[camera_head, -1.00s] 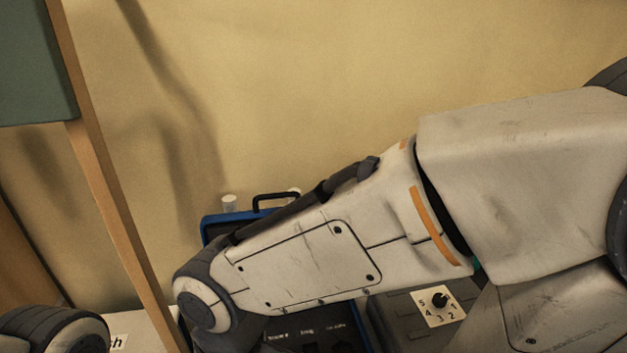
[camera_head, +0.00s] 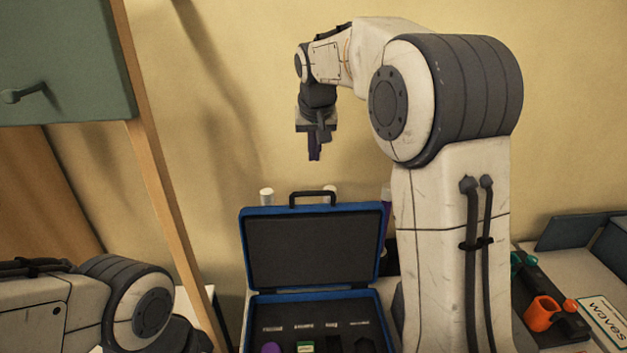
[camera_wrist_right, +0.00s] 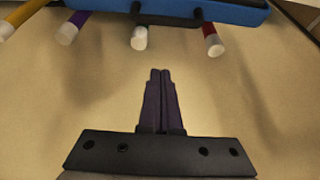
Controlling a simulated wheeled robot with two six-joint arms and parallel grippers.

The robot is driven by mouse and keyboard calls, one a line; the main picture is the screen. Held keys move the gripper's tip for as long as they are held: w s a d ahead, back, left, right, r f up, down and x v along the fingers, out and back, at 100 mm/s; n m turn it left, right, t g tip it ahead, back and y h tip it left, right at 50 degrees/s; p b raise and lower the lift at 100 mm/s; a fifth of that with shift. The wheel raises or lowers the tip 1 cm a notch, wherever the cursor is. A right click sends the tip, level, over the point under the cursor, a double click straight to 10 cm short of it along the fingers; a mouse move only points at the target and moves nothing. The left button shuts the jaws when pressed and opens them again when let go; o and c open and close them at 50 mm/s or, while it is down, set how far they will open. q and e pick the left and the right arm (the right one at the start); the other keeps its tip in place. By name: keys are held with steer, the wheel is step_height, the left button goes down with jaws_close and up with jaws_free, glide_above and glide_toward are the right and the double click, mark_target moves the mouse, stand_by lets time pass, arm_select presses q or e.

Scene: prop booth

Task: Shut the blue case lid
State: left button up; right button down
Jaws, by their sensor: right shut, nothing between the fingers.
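The blue case stands open in the head view, its lid (camera_head: 314,251) raised upright with a dark inner panel and a black handle (camera_head: 313,197) on its top edge. The case base (camera_head: 310,307) holds several small items in dark foam; its front is cut off by the picture's edge. My right gripper (camera_head: 314,157) is shut and empty, pointing down above and behind the lid. In the right wrist view the closed fingers (camera_wrist_right: 160,73) are apart from the blue lid edge (camera_wrist_right: 210,10) at the top. My left arm shows at lower left, but its gripper is out of view.
Several white-capped tubes (camera_wrist_right: 140,38) stand behind the lid. A wooden post (camera_head: 155,170) and a green cabinet (camera_head: 60,65) stand to the left. An orange cup-like part (camera_head: 542,313) and a "waves" label (camera_head: 606,322) lie at right. The wall is close behind.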

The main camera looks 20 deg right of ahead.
steer(key=shift+s+a+f+p, duration=0.15)
steer(key=shift+f+p, duration=0.65)
steer(key=shift+f, duration=1.15)
steer(key=shift+s+a+f+p, duration=0.15)
steer(key=shift+f+p, duration=0.6)
steer(key=shift+f, duration=1.2)
steer(key=shift+d, duration=0.15)
